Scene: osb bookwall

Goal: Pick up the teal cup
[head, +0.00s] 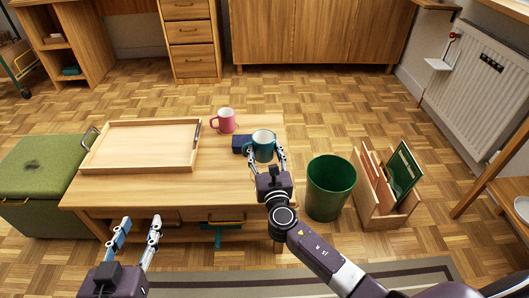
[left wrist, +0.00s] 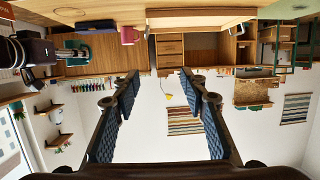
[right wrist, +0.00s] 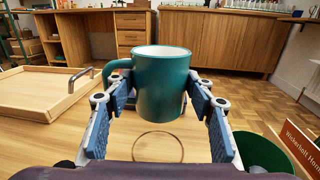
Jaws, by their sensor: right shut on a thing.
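The teal cup (head: 263,146) is upright between the fingers of my right gripper (head: 267,158), near the right edge of the wooden table. In the right wrist view the cup (right wrist: 161,86) has its handle to the left, and the fingers of my right gripper (right wrist: 158,106) are shut on both its sides. The cup appears a little above the tabletop, with a dark ring on the wood below it. My left gripper (head: 138,236) is open and empty in front of the table's left part. The open fingers also show in the left wrist view (left wrist: 159,95).
A pink mug (head: 226,121) and a dark blue object (head: 242,144) stand beside the cup. A wooden tray (head: 140,147) fills the table's left side. A green bin (head: 330,188) and a wooden file box (head: 377,206) stand on the floor at right. A green ottoman (head: 40,172) is at left.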

